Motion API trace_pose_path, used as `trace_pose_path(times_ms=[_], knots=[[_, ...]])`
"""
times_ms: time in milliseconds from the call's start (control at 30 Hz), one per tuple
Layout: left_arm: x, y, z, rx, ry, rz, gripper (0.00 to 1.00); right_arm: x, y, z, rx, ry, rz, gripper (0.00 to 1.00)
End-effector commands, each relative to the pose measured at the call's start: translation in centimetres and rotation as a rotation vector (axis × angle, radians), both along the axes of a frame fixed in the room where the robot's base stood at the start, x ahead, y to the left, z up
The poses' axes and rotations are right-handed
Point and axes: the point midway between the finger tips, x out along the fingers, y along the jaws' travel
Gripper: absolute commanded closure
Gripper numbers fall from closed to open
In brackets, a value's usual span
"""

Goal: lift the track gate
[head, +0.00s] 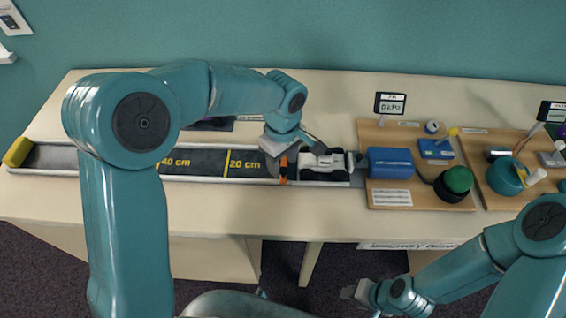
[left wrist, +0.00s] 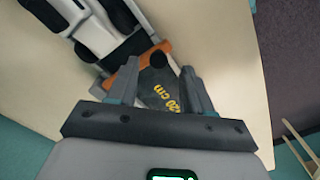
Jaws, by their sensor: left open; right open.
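The track gate (head: 283,171) is a small orange piece standing across the dark track (head: 205,164) in the head view. In the left wrist view the orange gate (left wrist: 117,60) lies just beyond my left fingertips, with a dark part at its middle. I cannot tell whether the fingers touch it. My left gripper (head: 277,146) is open above the track at the gate; its two fingers also show apart in the left wrist view (left wrist: 159,68). A white and black toy car (head: 324,164) sits right of the gate. My right gripper (head: 356,292) is open, low in front of the table.
Yellow marks read 20 cm and 40 cm along the track. A yellow block (head: 17,152) stands at its left end. Right of the track, a wooden board (head: 412,137) carries a blue box (head: 390,163) and a green button (head: 457,180). The table front (head: 215,216) is clear.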

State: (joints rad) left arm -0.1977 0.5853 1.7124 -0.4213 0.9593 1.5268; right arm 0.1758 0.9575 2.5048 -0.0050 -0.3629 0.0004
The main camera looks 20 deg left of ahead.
Motion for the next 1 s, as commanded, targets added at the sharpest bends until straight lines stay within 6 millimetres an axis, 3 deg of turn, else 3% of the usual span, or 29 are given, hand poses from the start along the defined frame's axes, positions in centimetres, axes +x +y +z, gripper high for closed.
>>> trace_pose_path(times_ms=[200,500,533,667,1000], knots=[[0.2,0.0,-2.3,0.001,0.002,0.001,0.5,0.0,0.0,0.3,0.0,0.0,0.0,0.57],[0.3,0.0,-2.5,0.001,0.0,0.001,0.5,0.0,0.0,0.3,0.0,0.0,0.0,0.57],[0.3,0.0,-2.5,0.001,0.0,0.001,0.56,0.0,0.0,0.3,0.0,0.0,0.0,0.57],[0.3,0.0,-2.5,0.001,0.0,0.0,0.99,0.0,0.0,0.3,0.0,0.0,0.0,0.57],[0.4,0.1,-2.2,0.002,-0.001,0.0,1.0,0.0,0.0,0.3,0.0,0.0,0.0,0.57]])
